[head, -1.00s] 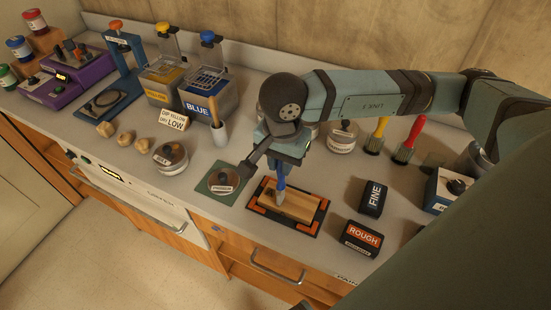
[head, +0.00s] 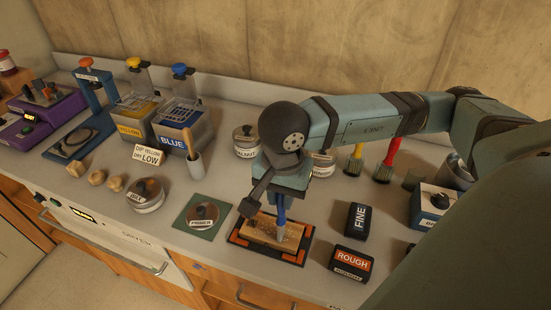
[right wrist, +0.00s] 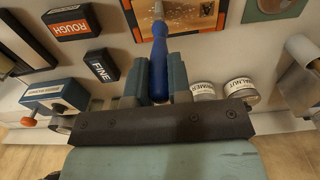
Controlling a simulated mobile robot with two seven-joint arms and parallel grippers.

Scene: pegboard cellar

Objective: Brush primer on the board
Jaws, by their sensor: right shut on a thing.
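My right gripper (head: 287,190) is shut on the blue handle of a brush (head: 281,213); the handle shows between the fingers in the right wrist view (right wrist: 159,60). The brush points down, its pale tip at the right part of the wooden board (head: 258,228). I cannot tell for sure whether the tip touches. The board lies in a black holder with orange corners (head: 240,255). In the right wrist view the board (right wrist: 195,17) shows pale specks. The tin labelled primer (head: 204,213) stands on a green mat, left of the board. My left gripper is out of view.
Blocks labelled FINE (head: 356,222) and ROUGH (head: 351,263) lie right of the board. Behind stand tins and brushes with yellow (head: 358,152) and red (head: 392,150) handles. A lidded tin (head: 145,195) and the blue vat (head: 180,130) are to the left. The counter's front edge is close.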

